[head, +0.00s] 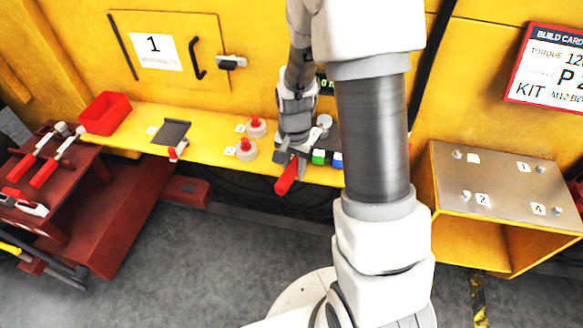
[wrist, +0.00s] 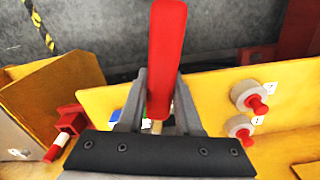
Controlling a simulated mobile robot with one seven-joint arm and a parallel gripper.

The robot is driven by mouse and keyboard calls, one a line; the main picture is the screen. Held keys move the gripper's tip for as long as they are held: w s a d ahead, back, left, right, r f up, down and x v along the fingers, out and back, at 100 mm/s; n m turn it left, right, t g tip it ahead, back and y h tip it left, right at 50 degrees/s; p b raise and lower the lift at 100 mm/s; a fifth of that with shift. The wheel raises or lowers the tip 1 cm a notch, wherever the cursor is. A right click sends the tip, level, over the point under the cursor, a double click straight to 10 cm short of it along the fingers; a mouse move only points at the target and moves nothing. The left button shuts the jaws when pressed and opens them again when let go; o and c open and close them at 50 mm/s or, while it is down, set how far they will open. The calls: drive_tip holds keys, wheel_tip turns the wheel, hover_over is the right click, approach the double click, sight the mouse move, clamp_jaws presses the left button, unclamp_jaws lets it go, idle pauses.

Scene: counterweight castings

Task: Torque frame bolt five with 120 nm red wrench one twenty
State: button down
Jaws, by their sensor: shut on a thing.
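My gripper (head: 288,158) is shut on a red-handled tool (head: 287,178), above the front edge of the yellow shelf. In the wrist view the red handle (wrist: 166,50) stands between the two fingers of my gripper (wrist: 160,100). The tool's far end and any torque marking are hidden. A metal plate (head: 500,180) with several bolts and number tags lies on a yellow frame at the right. Tags 1, 2 and 4 seem readable; I cannot make out a tag 5. More red-handled wrenches (head: 45,170) lie on the dark red cart (head: 70,205) at the left.
The yellow shelf (head: 205,130) carries a red bin (head: 105,113), a dark pad (head: 171,132), two grey round pieces with red knobs (head: 246,150), and green and blue blocks (head: 319,157). A build card (head: 548,65) hangs at the right. Grey floor (head: 240,250) in front is open.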

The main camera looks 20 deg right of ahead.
drive_tip(key=shift+s+d+n, duration=0.4)
drive_tip(key=shift+d, duration=0.15)
idle(0.4)
drive_tip(key=shift+s+d+n, duration=0.4)
drive_tip(key=shift+s+d, duration=0.05)
drive_tip(key=shift+d, duration=0.05)
drive_tip(key=shift+s+d, duration=0.1)
drive_tip(key=shift+d, duration=0.05)
idle(0.4)
drive_tip(key=shift+r+p, duration=0.85)
drive_tip(key=shift+r, duration=0.9)
idle(1.6)
